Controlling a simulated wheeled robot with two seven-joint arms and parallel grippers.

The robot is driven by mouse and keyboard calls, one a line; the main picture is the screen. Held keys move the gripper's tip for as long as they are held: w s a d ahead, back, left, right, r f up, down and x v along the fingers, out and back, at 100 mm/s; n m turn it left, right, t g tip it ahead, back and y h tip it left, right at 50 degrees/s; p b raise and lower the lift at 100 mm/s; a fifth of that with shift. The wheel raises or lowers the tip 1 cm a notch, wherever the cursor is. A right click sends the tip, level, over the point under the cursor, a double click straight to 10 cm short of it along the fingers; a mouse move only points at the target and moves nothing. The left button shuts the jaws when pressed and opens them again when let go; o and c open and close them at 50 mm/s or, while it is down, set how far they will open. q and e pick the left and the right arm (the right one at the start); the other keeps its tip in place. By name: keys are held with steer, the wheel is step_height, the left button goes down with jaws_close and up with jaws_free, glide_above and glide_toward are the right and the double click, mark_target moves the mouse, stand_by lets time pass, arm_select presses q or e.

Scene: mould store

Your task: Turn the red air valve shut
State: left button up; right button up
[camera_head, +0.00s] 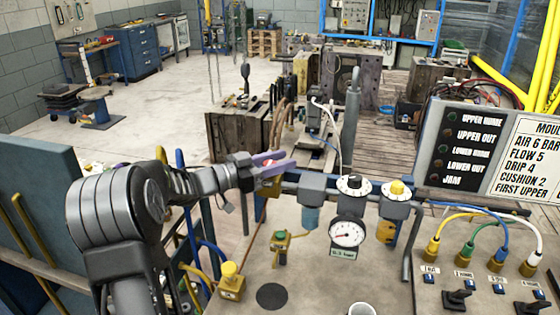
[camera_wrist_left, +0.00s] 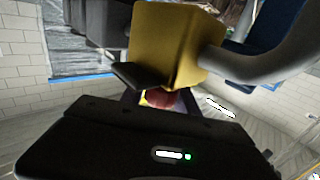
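My left gripper (camera_head: 287,160) reaches in from the left to the left end of the air line in the head view. Its two purple fingers show a narrow gap; whether they grip anything is unclear. A yellow valve body (camera_head: 271,187) sits just below the fingers, largely covered by them. In the left wrist view the yellow body (camera_wrist_left: 175,45) fills the upper middle, with a grey pipe at its right. The red part of the valve (camera_wrist_left: 160,98) shows small beneath it, by the dark fingers. How its handle is turned is hidden. My right gripper is not in view.
Right of the valve along the line are a filter bowl (camera_head: 310,217), a black-and-white dial knob (camera_head: 353,185), a pressure gauge (camera_head: 346,233) and a yellow button (camera_head: 397,188). A labelled panel (camera_head: 468,148) stands at right. A yellow-topped fitting (camera_head: 230,283) rises at lower left.

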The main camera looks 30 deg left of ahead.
arm_select(q)
steer(key=o, duration=0.3)
steer(key=b+v, duration=0.1)
steer(key=v, duration=0.6)
steer(key=shift+s+a+b, duration=0.15)
steer(key=shift+s+b, duration=0.2)
steer(key=shift+s, duration=0.05)
stand_by(0.4)
